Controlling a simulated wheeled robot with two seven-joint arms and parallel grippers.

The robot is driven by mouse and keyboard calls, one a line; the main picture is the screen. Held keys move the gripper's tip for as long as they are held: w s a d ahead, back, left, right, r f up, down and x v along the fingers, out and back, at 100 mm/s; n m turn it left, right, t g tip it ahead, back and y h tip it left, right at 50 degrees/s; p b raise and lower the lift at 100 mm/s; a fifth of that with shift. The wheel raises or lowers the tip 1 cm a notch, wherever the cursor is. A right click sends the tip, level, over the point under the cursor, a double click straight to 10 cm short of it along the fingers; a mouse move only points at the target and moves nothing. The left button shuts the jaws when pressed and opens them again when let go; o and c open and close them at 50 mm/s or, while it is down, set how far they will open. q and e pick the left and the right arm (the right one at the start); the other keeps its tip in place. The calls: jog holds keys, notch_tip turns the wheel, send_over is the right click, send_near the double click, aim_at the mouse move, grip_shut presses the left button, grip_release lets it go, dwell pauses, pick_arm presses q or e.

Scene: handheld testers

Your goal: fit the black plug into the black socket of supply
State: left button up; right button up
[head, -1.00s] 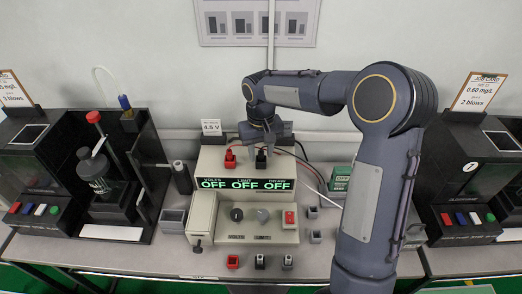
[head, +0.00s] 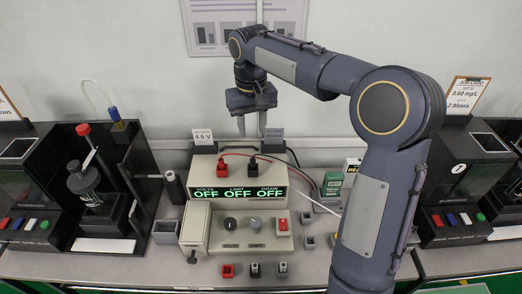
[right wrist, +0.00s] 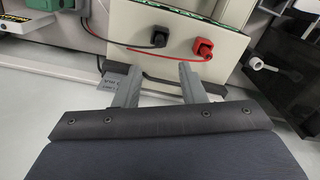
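The supply (head: 200,165) is a cream box with a front display reading OFF under VOLTS, LIMIT and DRAW. The black plug (head: 252,164) stands upright on its top at the black socket, which it covers; its depth cannot be told. The black plug also shows in the right wrist view (right wrist: 160,39), its lead trailing away. The red plug (head: 222,165) stands beside it, and also shows in the right wrist view (right wrist: 204,48). My right gripper (head: 251,132) is above and behind the plugs, fingers down, apart and empty; both fingers show in the right wrist view (right wrist: 160,80). My left gripper is out of view.
A 4.5 V card (head: 203,135) stands behind the supply. A green box (head: 332,183) is at its right. Several small blocks, one a red block (head: 228,271), sit in front. Black testers stand at the left (head: 100,245) and right (head: 470,215).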

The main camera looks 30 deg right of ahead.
jog(key=s+r+t+y, duration=0.1)
jog(key=s+t+y, duration=0.1)
jog(key=s, duration=1.2)
jog(key=s+a+f+t+y, duration=0.1)
jog(key=s+a+f, duration=0.1)
jog(key=s, duration=0.4)
jog(key=s+a+f+t, duration=0.1)
jog(key=s+f+t, duration=0.1)
jog(key=s+f, duration=0.2)
jog(key=s, duration=0.2)
jog(key=shift+s+a+f+m+t+y, duration=0.3)
jog(key=shift+s+a+f+y, duration=0.05)
jog(key=shift+a+y, duration=0.05)
